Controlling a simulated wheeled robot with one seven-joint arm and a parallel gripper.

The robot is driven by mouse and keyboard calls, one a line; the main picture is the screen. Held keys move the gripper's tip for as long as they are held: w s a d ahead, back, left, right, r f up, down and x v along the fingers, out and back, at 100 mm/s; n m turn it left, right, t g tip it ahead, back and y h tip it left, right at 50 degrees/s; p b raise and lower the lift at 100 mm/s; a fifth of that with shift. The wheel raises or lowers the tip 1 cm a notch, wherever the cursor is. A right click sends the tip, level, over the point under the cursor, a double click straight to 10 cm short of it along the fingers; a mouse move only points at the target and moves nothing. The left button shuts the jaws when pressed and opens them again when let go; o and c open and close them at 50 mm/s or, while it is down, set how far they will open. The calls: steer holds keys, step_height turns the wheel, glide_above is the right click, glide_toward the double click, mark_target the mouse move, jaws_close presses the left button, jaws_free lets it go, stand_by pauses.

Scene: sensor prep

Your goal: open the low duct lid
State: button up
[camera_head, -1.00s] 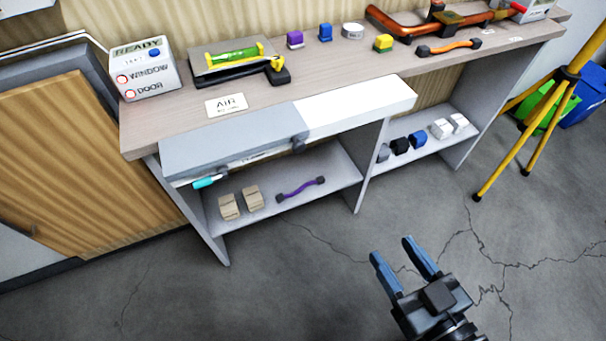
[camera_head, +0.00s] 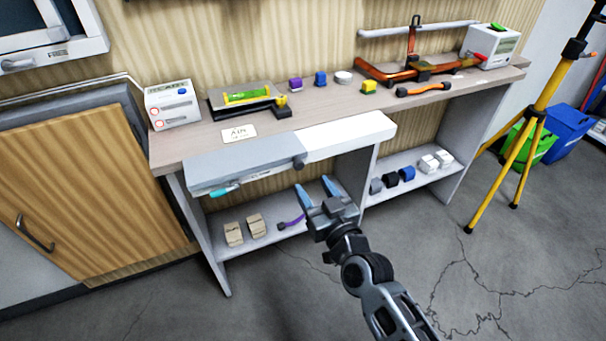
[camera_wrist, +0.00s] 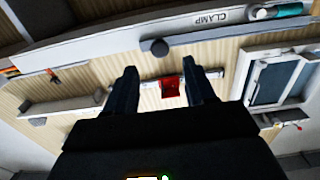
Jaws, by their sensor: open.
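The low duct lid appears to be the long grey panel (camera_head: 240,168) along the bench's front edge, lying flat, with a white section (camera_head: 350,133) continuing to its right. A dark round knob (camera_head: 299,163) sits at the grey panel's right front corner. My gripper (camera_head: 313,184) is open and empty, in front of and slightly below the knob, apart from it. In the wrist view the knob (camera_wrist: 160,46) shows beyond and between my open fingers (camera_wrist: 160,70).
The bench top (camera_head: 200,140) holds a white switch box (camera_head: 172,104), a green level (camera_head: 246,96), coloured blocks and an orange pipe frame (camera_head: 410,70). Lower shelves hold tan blocks (camera_head: 244,229) and a purple-handled item (camera_head: 291,223). A yellow tripod (camera_head: 520,140) stands right. The front floor is clear.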

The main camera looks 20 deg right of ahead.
mark_target(300, 167)
steer(key=shift+w, duration=3.2)
steer(key=shift+c, duration=0.3)
jaws_close()
